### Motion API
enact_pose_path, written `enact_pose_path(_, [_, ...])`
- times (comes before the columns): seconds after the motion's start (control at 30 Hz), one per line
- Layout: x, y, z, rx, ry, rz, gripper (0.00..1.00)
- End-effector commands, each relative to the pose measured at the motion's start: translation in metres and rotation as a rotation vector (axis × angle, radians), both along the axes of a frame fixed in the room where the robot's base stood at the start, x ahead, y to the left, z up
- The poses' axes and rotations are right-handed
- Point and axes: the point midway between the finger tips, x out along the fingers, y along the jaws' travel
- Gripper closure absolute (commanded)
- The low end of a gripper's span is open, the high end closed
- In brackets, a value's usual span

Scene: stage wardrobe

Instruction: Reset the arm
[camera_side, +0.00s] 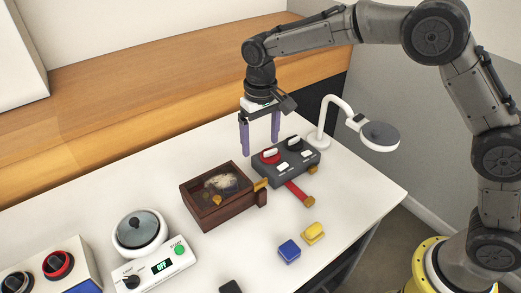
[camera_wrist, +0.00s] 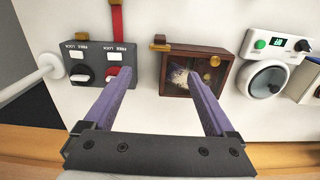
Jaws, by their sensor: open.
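My gripper (camera_side: 259,137) is open and hangs above the table between the wooden box and the grey switch box. Its two purple fingers point down with nothing between them. In the wrist view my gripper (camera_wrist: 160,85) also shows spread wide and empty. The arm reaches in from the right, bent over the table.
A brown box (camera_side: 209,217) holds small items under a seemingly clear lid. A grey switch box (camera_side: 290,170) has red and black knobs. A white lamp (camera_side: 378,135), blue block (camera_side: 289,251), yellow block (camera_side: 313,233) and white cooker (camera_side: 139,232) stand around.

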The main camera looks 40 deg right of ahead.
Motion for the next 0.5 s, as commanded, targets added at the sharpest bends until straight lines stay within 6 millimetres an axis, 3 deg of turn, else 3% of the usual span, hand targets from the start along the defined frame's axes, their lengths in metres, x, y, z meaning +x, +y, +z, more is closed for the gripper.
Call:
enact_pose_path(0.4, [0.001, -0.003, 0.005, 0.001, -0.003, -0.006, 0.10])
enact_pose_path(0.5, [0.005, -0.011, 0.027, 0.014, -0.046, -0.023, 0.10])
